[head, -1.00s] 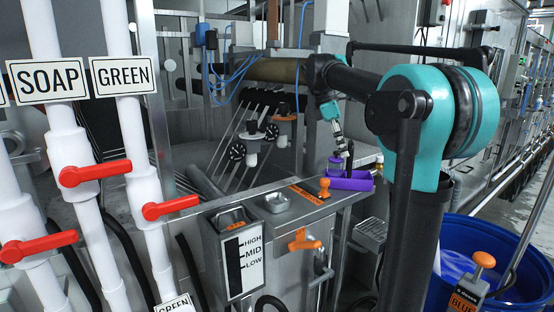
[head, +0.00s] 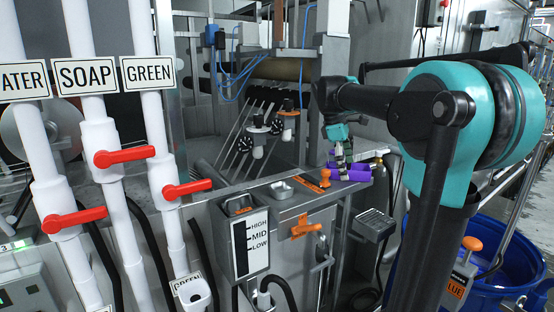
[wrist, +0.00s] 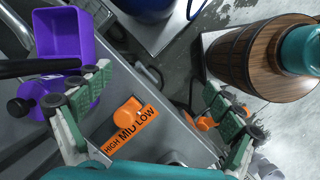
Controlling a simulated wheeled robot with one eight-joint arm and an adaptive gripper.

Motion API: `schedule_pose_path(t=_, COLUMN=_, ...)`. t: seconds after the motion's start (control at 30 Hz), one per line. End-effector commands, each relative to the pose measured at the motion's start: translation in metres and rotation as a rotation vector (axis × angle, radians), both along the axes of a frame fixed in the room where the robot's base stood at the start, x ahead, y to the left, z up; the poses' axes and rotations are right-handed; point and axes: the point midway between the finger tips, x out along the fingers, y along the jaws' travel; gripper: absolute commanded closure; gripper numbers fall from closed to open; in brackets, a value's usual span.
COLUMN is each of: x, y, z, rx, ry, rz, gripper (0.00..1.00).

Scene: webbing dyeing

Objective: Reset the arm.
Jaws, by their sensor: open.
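My arm reaches from the right of the head view to the machine's front ledge. Below and between the fingers lie an orange knob (wrist: 129,114) and an orange HIGH MID LOW label (wrist: 132,130) on the grey ledge. The purple tray (wrist: 66,42) is at the upper left of the wrist view, beside the left finger.
White pipes with red valve handles (head: 124,155) stand at the left. A level box (head: 243,238) marked HIGH, MID, LOW is on the machine front. A blue barrel (head: 520,262) stands at the lower right. A wooden barrel (wrist: 262,58) shows in the wrist view.

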Motion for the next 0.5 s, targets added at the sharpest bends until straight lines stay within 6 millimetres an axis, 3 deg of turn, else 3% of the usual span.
schedule_pose_path(t=0.27, x=-0.038, y=0.004, z=-0.081, rx=0.093, ry=-0.158, rz=-0.245, gripper=0.07)
schedule_pose_path(t=0.5, x=-0.114, y=0.013, z=-0.194, rx=0.262, ry=-0.358, rz=-0.631, gripper=0.07)
